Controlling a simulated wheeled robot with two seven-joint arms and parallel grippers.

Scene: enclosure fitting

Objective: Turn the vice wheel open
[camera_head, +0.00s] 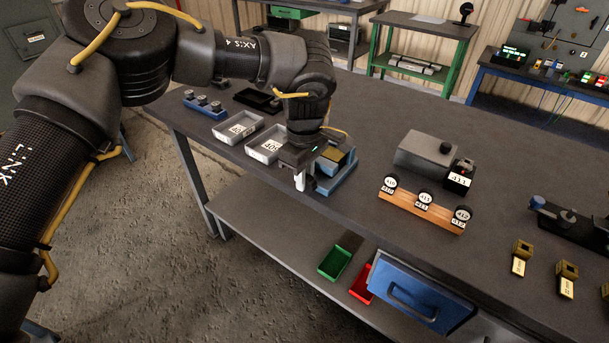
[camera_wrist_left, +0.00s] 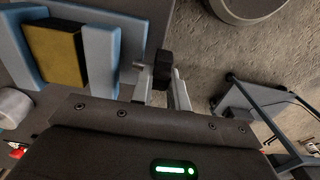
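The vice (camera_head: 338,178) is a blue block with a yellow-brown piece between its jaws, at the near edge of the bench. It also shows at the upper left of the left wrist view (camera_wrist_left: 101,62), with a short rod running to a small black wheel (camera_wrist_left: 162,68). My left gripper (camera_head: 301,180) points down beside the vice, at its left in the head view. In the left wrist view its two pale fingers (camera_wrist_left: 163,88) stand apart, one on each side of the wheel; whether they press on it is unclear. The gripper hides the wheel in the head view. My right gripper is out of view.
Two grey labelled trays (camera_head: 238,128) stand left of the vice on the bench (camera_head: 370,130). An orange strip with round dials (camera_head: 424,200) and a grey box (camera_head: 425,152) are to the right. A blue drawer (camera_head: 420,292) sticks out below the bench.

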